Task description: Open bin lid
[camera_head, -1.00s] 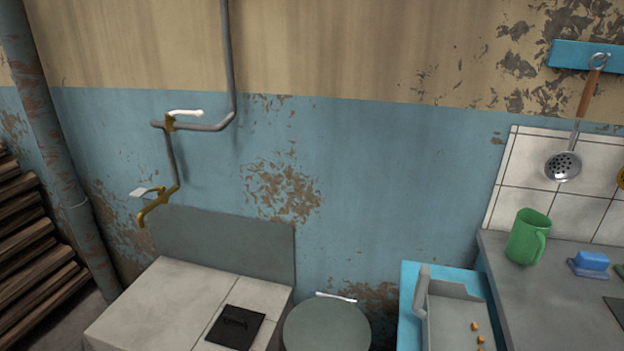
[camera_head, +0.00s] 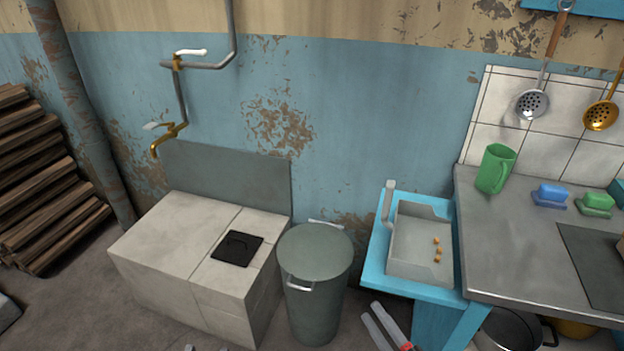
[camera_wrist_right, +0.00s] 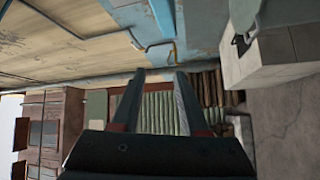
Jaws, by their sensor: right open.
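The bin (camera_head: 315,300) is a round grey-green metal can on the floor, between the pale tiled block and the blue stand. Its flat round lid (camera_head: 316,252) lies on top, closed. One light handle (camera_head: 298,285) shows on the bin's front left, and another light bar (camera_head: 326,224) shows behind the lid. My right gripper (camera_head: 383,325) is open and empty at the bottom of the head view, right of the bin and apart from it. Its open fingers also show in the right wrist view (camera_wrist_right: 158,82). Only small tips of my left gripper (camera_head: 206,348) show at the bottom edge.
The tiled block (camera_head: 180,240) with a black hatch (camera_head: 237,249) stands left of the bin. The blue stand (camera_head: 378,255) holds a grey tray (camera_head: 400,262) with small orange pieces. A counter (camera_head: 520,250) is at right, with a pot (camera_head: 505,330) below. Stacked wood is far left.

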